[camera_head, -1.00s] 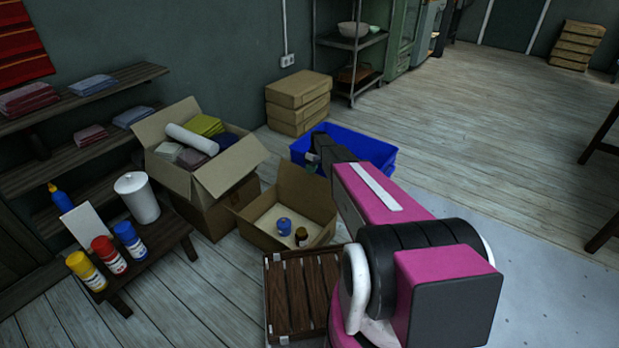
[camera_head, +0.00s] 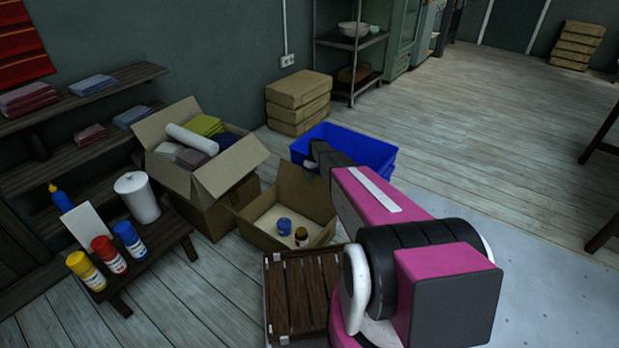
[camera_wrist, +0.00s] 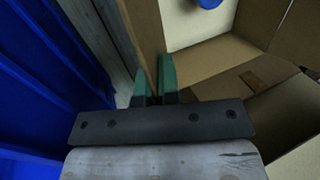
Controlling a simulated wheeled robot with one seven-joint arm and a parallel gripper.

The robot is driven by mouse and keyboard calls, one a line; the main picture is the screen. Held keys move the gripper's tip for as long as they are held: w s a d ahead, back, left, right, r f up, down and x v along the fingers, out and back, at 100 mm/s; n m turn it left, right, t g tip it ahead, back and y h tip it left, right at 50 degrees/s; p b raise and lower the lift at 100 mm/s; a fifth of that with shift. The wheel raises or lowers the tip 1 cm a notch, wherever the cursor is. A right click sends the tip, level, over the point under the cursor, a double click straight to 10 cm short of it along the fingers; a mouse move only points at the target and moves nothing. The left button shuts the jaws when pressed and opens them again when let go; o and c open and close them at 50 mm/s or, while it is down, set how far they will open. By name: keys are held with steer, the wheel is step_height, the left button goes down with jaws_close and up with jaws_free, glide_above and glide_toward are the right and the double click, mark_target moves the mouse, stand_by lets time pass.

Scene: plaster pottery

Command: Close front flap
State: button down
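An open cardboard box (camera_head: 258,236) with its flaps spread stands on the floor in the middle of the head view. A blue-lidded jar (camera_head: 284,226) and a brown jar (camera_head: 301,236) stand inside it. My gripper (camera_wrist: 154,82) is at the box's far side by the blue crate, mostly hidden by my arm in the head view. In the wrist view its green fingers are close together with a narrow gap, at a cardboard panel (camera_wrist: 141,25) of the box. I cannot tell whether they pinch this panel.
A blue crate (camera_head: 362,146) stands just behind the box and fills the left of the wrist view. A fuller cardboard box (camera_head: 228,168) stands at left. A wooden slatted crate (camera_head: 303,292) is in front. A low bench (camera_head: 160,250) holds bottles. The floor at right is open.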

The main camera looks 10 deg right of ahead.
steer(key=shift+s+a+r+t+h, duration=0.2)
steer(key=shift+s+a+t+h, duration=0.1)
steer(key=shift+s, duration=0.1)
steer(key=s+a+f+t+h, duration=0.4)
steer(key=s+a+t+h, duration=0.5)
steer(key=shift+t+h, duration=0.9)
steer(key=s+a+f, duration=0.1)
steer(key=f, duration=0.1)
steer(key=a+f, duration=0.1)
steer(key=f, duration=0.2)
steer(key=s+f, duration=0.1)
steer(key=f, duration=0.1)
steer(key=shift+s+a+f, duration=0.35)
steer(key=shift+a, duration=0.05)
steer(key=shift+f, duration=0.85)
steer(key=c, duration=1.3)
jaws_free()
steer(key=shift+w+d, duration=0.1)
steer(key=shift+c, duration=0.2)
